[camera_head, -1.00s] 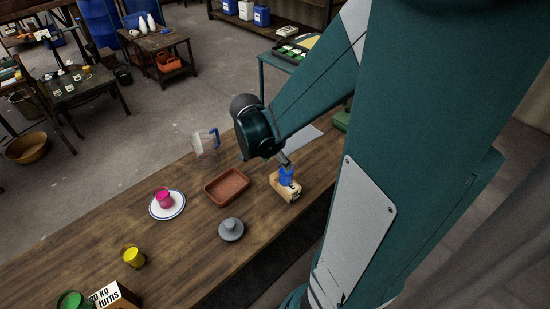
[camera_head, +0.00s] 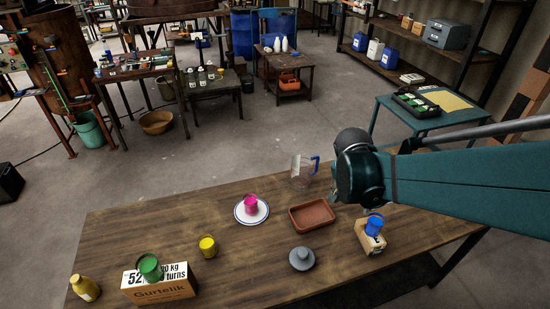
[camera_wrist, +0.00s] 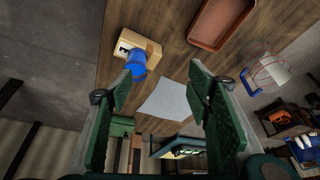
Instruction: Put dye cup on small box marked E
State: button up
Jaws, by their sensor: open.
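A blue cup (camera_head: 375,224) stands upright on a small wooden box (camera_head: 366,243) at the right of the table. In the wrist view the blue cup (camera_wrist: 137,66) appears near my left finger, with the box (camera_wrist: 140,46) behind it; the box has a dark mark that I cannot read clearly. My gripper (camera_wrist: 160,80) is open and empty, apart from the cup. Other cups are pink (camera_head: 251,204) on a plate, yellow (camera_head: 207,246) on the table, and green (camera_head: 149,267) on a cardboard box.
A brown tray (camera_head: 312,229) lies left of the small box, with a grey lidded piece (camera_head: 302,259) in front. A clear jug with a blue handle (camera_head: 303,172) stands behind. A plate (camera_head: 239,213), a lettered carton (camera_head: 160,291) and a yellow bottle (camera_head: 85,288) are further left.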

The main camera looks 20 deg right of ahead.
jog(key=s+a+r+n+t+y, duration=0.2)
jog(key=a+r+n, duration=0.3)
jog(key=a, duration=0.5)
jog(key=s+a+r+n+t+y, duration=0.1)
jog(key=s+a+r+n+t, duration=0.1)
jog(key=a+r+n, duration=0.4)
jog(key=a+n+t, duration=0.1)
jog(key=a+n, duration=0.1)
jog(key=a, duration=0.2)
jog(key=shift+s+a+r+y, duration=0.25)
jog(key=shift+s+y, duration=0.05)
jog(key=shift+y, duration=0.1)
